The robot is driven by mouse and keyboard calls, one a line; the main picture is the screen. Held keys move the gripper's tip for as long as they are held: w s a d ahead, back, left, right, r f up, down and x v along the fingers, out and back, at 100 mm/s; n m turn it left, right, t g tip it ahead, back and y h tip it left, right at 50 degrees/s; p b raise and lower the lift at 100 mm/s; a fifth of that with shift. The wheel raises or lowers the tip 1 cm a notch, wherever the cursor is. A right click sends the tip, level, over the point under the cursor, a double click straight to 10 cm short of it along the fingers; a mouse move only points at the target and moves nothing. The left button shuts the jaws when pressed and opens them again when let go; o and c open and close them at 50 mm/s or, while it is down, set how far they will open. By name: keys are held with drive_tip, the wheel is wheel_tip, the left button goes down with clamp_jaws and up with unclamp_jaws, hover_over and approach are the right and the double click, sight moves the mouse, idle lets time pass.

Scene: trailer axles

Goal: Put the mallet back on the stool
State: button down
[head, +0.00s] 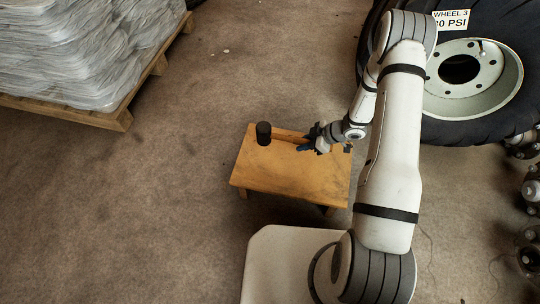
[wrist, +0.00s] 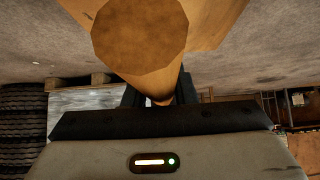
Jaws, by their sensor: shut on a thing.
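The mallet has a black head (head: 263,133) and a wooden handle (head: 290,136). In the head view it is over the far left part of the wooden stool (head: 285,172), handle pointing right. I cannot tell whether it touches the stool top. My gripper (head: 308,142) is shut on the handle, over the stool's far side. In the wrist view the handle's faceted butt end (wrist: 140,35) is large and close, and the handle runs between the fingers of my gripper (wrist: 160,97). The mallet head is hidden there.
A large tyre and wheel (head: 470,75) stand at the upper right, with metal axle parts (head: 530,190) below it. A wrapped load (head: 85,45) sits on a wooden pallet (head: 110,118) at the upper left. The floor left of the stool is clear.

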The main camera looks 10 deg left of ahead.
wheel_tip(320, 180, down, 10)
drive_tip(key=b, duration=0.4)
drive_tip(key=shift+r, duration=0.1)
drive_tip(key=c, duration=1.6)
unclamp_jaws()
drive_tip(key=shift+c, duration=0.2)
drive_tip(key=o, duration=0.5)
drive_tip(key=shift+c, duration=0.2)
